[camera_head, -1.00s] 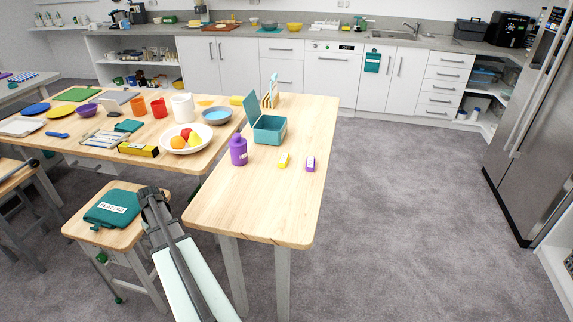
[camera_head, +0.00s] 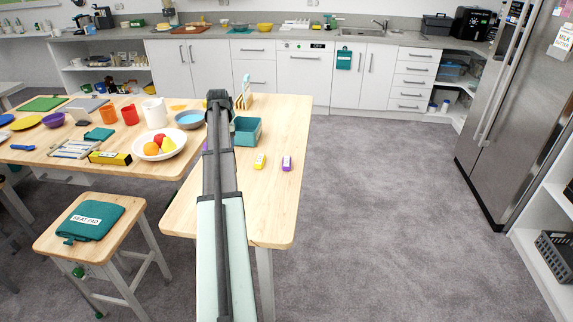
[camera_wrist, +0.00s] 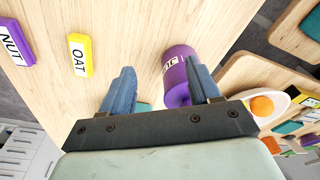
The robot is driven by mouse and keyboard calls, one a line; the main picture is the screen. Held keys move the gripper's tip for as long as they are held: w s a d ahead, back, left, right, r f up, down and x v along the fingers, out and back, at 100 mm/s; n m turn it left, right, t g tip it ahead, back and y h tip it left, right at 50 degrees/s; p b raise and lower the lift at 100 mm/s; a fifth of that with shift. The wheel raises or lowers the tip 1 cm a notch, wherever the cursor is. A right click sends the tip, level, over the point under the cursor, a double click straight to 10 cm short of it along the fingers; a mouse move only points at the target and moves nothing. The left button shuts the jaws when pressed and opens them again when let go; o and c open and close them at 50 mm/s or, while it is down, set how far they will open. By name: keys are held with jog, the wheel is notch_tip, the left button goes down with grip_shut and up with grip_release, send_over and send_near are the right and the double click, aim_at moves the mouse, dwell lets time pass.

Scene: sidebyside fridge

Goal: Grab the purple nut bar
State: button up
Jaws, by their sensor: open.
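The purple nut bar (camera_head: 287,163) lies on the front wooden table, right of a yellow oat bar (camera_head: 260,160). In the wrist view the nut bar (camera_wrist: 13,44), lettered NUT, is cut by the left edge, with the yellow oat bar (camera_wrist: 80,55) between it and my gripper. My gripper (camera_wrist: 160,82) is open, with nothing held between its two blue-grey fingers. The nut bar is well outside them, to the left. In the head view the gripper's fingers cannot be made out; my arm covers that part of the table.
A purple bottle (camera_wrist: 180,62) stands close by the right finger; I cannot tell if they touch. A teal box (camera_head: 246,132) sits behind the bars. A fruit bowl (camera_head: 172,150) is to the left. Bare tabletop lies in front of the bars.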

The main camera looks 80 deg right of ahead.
jog(key=s+d+r+m, duration=0.3)
jog(key=s+d, duration=0.3)
jog(key=s, duration=0.6)
jog(key=r+m+g+y, duration=0.1)
jog(key=m, duration=0.1)
send_over(287, 160)
jog(key=f, duration=0.8)
jog(key=shift+w+d, duration=0.2)
jog(key=shift+w, duration=0.05)
jog(key=shift+s+a+f, duration=0.15)
jog(key=shift+f, duration=2.4)
jog(key=c, duration=1.1)
jog(key=shift+r, duration=0.1)
